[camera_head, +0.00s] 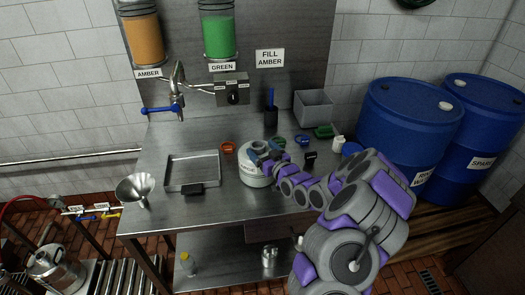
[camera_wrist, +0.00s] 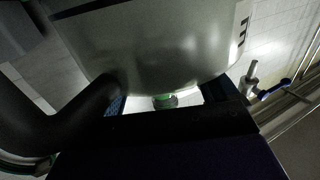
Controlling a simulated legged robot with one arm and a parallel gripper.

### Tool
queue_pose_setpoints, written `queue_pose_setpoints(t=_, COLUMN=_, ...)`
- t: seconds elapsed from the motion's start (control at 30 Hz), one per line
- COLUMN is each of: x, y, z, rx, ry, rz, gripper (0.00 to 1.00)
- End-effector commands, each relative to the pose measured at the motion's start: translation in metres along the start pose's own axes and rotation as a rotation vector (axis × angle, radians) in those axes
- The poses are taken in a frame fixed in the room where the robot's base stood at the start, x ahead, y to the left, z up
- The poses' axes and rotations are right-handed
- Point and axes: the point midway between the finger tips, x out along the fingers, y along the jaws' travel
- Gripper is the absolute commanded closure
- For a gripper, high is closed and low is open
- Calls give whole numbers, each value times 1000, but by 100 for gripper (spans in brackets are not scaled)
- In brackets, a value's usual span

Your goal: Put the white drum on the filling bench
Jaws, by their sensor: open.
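The white drum (camera_head: 254,177) stands upright on the steel filling bench (camera_head: 215,208), right of the metal tray. My gripper (camera_head: 264,153) is at the top of the drum and hides part of it. In the wrist view, a large pale rounded surface with dark lettering, which looks like the drum (camera_wrist: 165,45), fills the upper middle. My gripper's two fingers (camera_wrist: 165,103) show apart below it, with a small green thing between them in the picture. The gripper is open; I cannot tell whether it touches the drum.
An empty metal tray (camera_head: 193,172) and a funnel (camera_head: 135,188) are at the left of the bench. A blue-handled tap (camera_head: 163,108) hangs above the back. Small items, a grey bin (camera_head: 314,107) and blue barrels (camera_head: 405,125) are right. The bench front is clear.

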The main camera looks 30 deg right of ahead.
Motion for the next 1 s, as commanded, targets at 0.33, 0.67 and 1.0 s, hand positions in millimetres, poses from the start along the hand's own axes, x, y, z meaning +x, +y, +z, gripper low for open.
queue_pose_setpoints(t=0.33, x=-12, y=0, z=-1, rx=3, ry=-2, rz=0, gripper=13)
queue_pose_setpoints(t=0.67, x=-56, y=1, z=-1, rx=4, ry=-2, rz=1, gripper=13)
queue_pose_setpoints(t=1.0, x=-99, y=0, z=-1, rx=1, ry=-3, rz=0, gripper=13)
